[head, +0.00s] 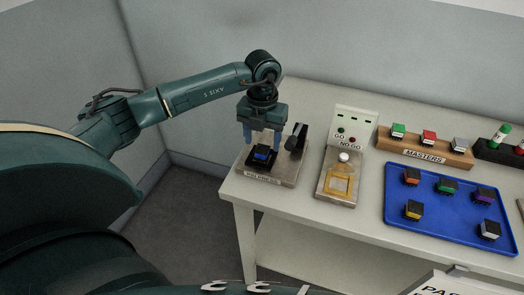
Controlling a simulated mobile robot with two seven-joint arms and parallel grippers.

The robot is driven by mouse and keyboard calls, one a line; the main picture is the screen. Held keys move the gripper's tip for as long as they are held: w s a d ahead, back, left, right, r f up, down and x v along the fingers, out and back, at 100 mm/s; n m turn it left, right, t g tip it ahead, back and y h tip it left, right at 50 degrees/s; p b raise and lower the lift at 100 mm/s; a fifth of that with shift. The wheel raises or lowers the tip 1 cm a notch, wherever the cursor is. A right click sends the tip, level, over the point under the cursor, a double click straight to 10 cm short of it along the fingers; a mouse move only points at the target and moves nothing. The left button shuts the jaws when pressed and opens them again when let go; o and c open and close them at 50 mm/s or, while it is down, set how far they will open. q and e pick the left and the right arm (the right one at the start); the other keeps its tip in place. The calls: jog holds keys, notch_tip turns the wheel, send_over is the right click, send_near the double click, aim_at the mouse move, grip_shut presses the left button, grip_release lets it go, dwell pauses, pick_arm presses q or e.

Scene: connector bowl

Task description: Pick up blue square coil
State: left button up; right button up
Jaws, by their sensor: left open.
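The blue square coil (262,154) sits upright on a black seat on a grey fixture plate (287,171) at the left end of the table. Only its blue top and dark sides show. My left gripper (262,142) is open and comes down from above. Its two blue-grey fingers stand on either side, just above and around the coil's top. I cannot tell whether they touch it. My right gripper is not in view.
A black upright post (297,138) stands close to the right of the coil. A GO/NO GO gauge station (352,128) is beside it. A blue tray (440,232) with several colored coils and a wooden MASTERS block (462,157) lie further right. The table's front left corner is near.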

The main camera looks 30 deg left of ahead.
aim_at(261, 152)
pick_arm(q)
jog(key=shift+a+f, duration=0.1)
jog(key=shift+f, duration=1.35)
jog(key=shift+c, duration=0.4)
jog(key=c, duration=1.1)
jog(key=shift+o, duration=0.2)
